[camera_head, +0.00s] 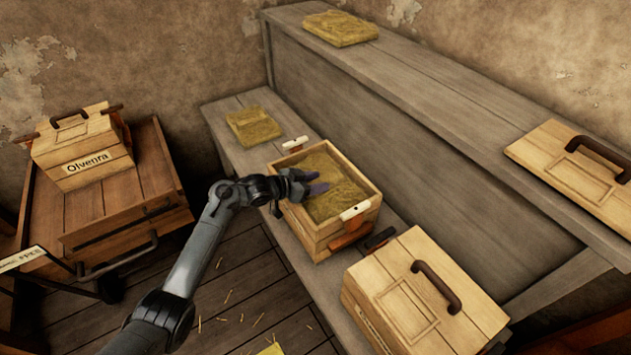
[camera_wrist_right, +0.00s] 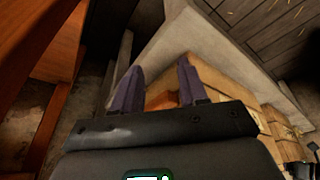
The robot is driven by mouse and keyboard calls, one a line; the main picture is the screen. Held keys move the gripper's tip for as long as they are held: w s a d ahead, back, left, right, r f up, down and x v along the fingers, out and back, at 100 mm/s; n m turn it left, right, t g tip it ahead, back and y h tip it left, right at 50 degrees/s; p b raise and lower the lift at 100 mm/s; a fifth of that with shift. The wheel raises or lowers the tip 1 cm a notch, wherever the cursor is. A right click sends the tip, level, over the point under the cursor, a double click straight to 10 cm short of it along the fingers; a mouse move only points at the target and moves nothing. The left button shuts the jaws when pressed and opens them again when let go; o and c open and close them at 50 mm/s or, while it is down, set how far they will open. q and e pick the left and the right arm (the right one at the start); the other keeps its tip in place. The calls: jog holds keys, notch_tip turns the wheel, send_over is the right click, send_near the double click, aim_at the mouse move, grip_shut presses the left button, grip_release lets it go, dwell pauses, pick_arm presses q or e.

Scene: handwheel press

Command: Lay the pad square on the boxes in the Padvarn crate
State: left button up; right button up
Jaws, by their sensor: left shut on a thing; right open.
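An open wooden crate (camera_head: 328,241) with white-topped handles stands on the lower bench. A straw-coloured pad (camera_head: 338,196) lies inside its rim and fills most of the opening. My left gripper (camera_head: 312,184) reaches over the crate's left wall and is shut on the pad. Any boxes under the pad are hidden, and I cannot read a Padvarn name on this crate. My right gripper (camera_wrist_right: 155,90) is open in the right wrist view, its two dark fingers apart with nothing seen between them.
A closed crate (camera_head: 425,290) stands on the bench at the near right. Straw pads lie on the bench behind (camera_head: 253,126) and upper shelf (camera_head: 340,28). A handled wooden lid (camera_head: 560,165) lies on the shelf. The Olvenra crate (camera_head: 85,150) sits on a cart at left.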

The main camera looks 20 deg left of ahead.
pick_arm(q)
jog(key=shift+p, duration=0.35)
dwell(0.5)
jog(key=o, duration=1.3)
jog(key=shift+f, duration=0.1)
jog(key=p+v, duration=0.5)
jog(key=v, duration=0.4)
jog(key=shift+s+a, duration=0.1)
jog(key=shift+v, duration=0.8)
